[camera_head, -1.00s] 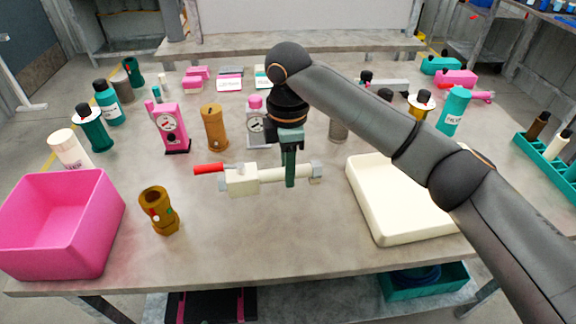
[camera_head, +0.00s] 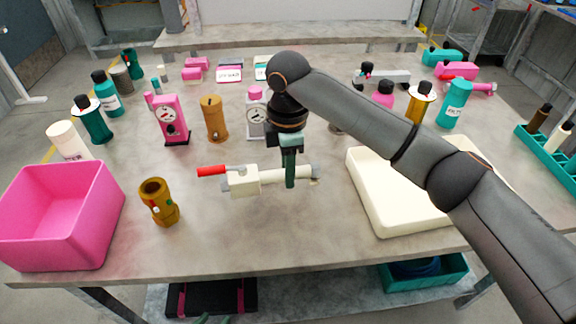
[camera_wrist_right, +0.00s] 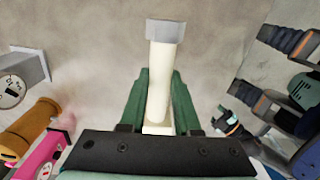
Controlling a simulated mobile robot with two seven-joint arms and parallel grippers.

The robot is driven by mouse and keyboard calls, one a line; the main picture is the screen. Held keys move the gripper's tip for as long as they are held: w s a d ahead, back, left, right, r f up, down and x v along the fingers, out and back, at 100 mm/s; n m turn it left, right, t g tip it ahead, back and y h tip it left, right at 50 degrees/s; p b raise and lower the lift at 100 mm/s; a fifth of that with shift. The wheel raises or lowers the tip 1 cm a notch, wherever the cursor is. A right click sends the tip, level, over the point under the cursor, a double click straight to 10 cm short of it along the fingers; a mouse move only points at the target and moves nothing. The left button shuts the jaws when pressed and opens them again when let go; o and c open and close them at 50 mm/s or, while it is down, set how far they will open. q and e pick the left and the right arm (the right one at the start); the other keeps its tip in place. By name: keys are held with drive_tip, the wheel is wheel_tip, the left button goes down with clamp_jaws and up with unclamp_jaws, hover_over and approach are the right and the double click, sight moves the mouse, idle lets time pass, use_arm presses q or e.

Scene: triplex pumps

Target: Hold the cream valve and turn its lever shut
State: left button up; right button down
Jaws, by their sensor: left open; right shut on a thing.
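The cream valve (camera_head: 244,181) is held level just above the table, or resting on it; I cannot tell which. Its red lever (camera_head: 212,170) points left, in line with the cream pipe (camera_head: 285,175). My right gripper (camera_head: 290,178) reaches down from above and is shut on the pipe, right of the valve body. In the right wrist view, its green fingers (camera_wrist_right: 159,105) flank the cream pipe (camera_wrist_right: 162,75) with its grey end; the red lever is hidden there. My left gripper (camera_head: 215,319) shows only its green fingertips at the bottom edge, apart and empty.
A brown fitting (camera_head: 159,203) stands left of the valve, beside a pink bin (camera_head: 60,215). A cream tray (camera_head: 400,195) lies to the right. Pink and grey gauges and a brown cylinder (camera_head: 214,119) stand behind. The table in front of the valve is clear.

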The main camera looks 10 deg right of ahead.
sight(288, 201)
use_arm(q)
drive_tip(key=shift+f+b, duration=0.4)
drive_tip(key=shift+b, duration=0.05)
use_arm(e)
drive_tip(key=shift+f, duration=3.15)
drive_tip(key=shift+f, duration=0.1)
use_arm(q)
drive_tip(key=shift+o, duration=0.2)
